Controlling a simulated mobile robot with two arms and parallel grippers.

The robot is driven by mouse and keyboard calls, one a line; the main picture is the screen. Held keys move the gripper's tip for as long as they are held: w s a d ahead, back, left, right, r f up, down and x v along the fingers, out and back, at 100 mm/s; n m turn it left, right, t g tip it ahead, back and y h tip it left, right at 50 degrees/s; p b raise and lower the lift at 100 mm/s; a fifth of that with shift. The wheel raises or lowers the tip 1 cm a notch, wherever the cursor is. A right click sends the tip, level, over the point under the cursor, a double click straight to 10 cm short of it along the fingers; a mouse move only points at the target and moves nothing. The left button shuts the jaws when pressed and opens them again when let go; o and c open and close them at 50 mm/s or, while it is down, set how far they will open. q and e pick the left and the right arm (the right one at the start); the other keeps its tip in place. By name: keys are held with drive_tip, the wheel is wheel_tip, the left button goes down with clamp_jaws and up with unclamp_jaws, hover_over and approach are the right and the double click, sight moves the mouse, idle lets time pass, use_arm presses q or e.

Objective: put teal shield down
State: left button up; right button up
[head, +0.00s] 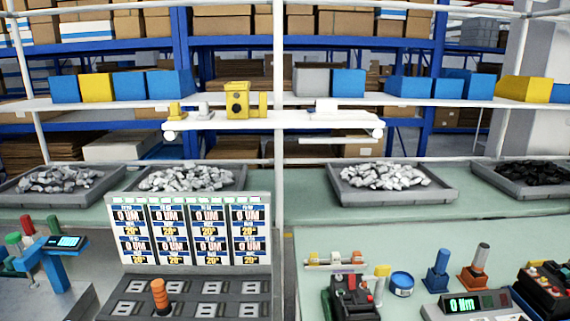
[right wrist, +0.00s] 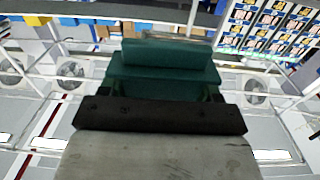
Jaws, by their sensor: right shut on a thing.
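The teal shield (right wrist: 168,56) is in the right wrist view, a blocky teal piece with a stepped shape, just beyond the dark bar of my right gripper (right wrist: 162,92). My right gripper is shut on it. The fingertips are mostly hidden by the shield and the bar. Neither the shield nor either gripper shows in the head view. What lies directly under the shield cannot be seen.
In the head view, a label board (head: 196,232) stands behind a dark slotted panel (head: 190,297) with an orange-handled tool (head: 160,297). On the right, a green mat (head: 430,240) holds a black device (head: 352,300), a blue tape roll (head: 402,284) and a digital meter (head: 474,304). Its back area is clear.

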drive_tip(key=shift+s+a+f, duration=0.1)
drive_tip(key=shift+s+a, duration=0.05)
drive_tip(key=shift+s, duration=0.5)
drive_tip(key=w+d+r, duration=0.4)
drive_tip(key=w+r, duration=0.2)
drive_tip(key=w, duration=0.3)
drive_tip(key=w+d+r, duration=0.5)
drive_tip(key=w+r, duration=0.1)
drive_tip(key=w, duration=0.4)
drive_tip(key=shift+r, duration=0.3)
drive_tip(key=w+a+f, duration=0.1)
drive_tip(key=a+f, duration=0.1)
drive_tip(key=a, duration=0.1)
drive_tip(key=w+a+f, duration=0.1)
drive_tip(key=a+f, duration=0.1)
drive_tip(key=a, duration=0.2)
drive_tip(key=w+a+f+p, duration=0.1)
drive_tip(key=w+a+f, duration=0.1)
drive_tip(key=a+f, duration=0.1)
drive_tip(key=shift+w+a, duration=0.1)
drive_tip(key=shift+a, duration=0.35)
wheel_tip(320, 180, down, 3)
drive_tip(key=shift+f+p, duration=0.2)
drive_tip(key=shift+p, duration=0.5)
drive_tip(key=shift+f, duration=0.25)
drive_tip(key=o, duration=0.9)
